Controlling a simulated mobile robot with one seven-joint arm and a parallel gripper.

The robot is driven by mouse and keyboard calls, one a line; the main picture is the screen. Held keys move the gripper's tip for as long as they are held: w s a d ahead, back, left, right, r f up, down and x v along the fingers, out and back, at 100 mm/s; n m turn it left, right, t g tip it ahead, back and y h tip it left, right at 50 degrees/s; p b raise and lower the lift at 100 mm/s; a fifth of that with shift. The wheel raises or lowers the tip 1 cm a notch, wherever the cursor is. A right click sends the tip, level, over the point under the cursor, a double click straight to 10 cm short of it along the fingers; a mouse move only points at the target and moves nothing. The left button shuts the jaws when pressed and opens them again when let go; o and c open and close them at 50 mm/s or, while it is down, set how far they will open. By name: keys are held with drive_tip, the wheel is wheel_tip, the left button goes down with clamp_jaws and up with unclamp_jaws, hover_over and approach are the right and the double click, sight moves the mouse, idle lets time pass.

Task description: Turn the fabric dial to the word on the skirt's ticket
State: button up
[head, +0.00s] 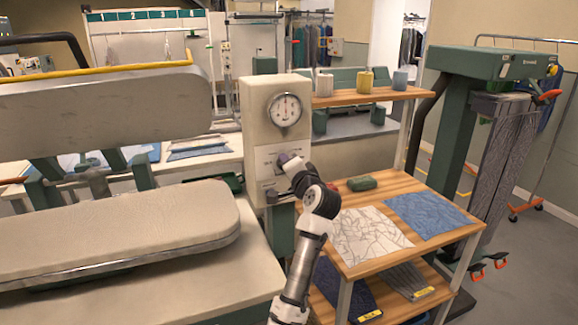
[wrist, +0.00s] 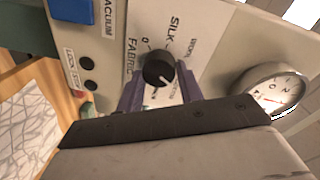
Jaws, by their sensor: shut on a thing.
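The fabric dial is a black round knob (wrist: 158,70) on the cream control panel (head: 258,125). My gripper (wrist: 160,84) is shut on it, with one purple finger on each side; in the head view my gripper (head: 290,162) reaches the panel below the gauge. The words SILK and WOOL show beside the knob in the wrist view. A pale mark on the knob points toward the lower right; the word there is partly hidden and unreadable. Folded cloths on the lower shelf bear yellow tickets (head: 424,292), too small to read. I cannot tell which garment is the skirt.
A round gauge (head: 284,109) sits above the dial. A blue button (wrist: 76,8) and black buttons are on the same panel. A padded press (head: 110,235) stands left. A wooden shelf unit (head: 458,222) with cloths stands right, before a dark pleated garment (head: 505,160).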

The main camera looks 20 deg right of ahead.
drive_tip(key=shift+f, duration=0.1)
drive_tip(key=o, duration=1)
drive_tip(key=s+b, duration=0.1)
drive_tip(key=s, duration=0.3)
drive_tip(key=s+b, duration=0.2)
drive_tip(key=s, duration=0.3)
drive_tip(key=s+r+b, duration=0.1)
drive_tip(key=s, duration=0.4)
drive_tip(key=shift+w, duration=0.1)
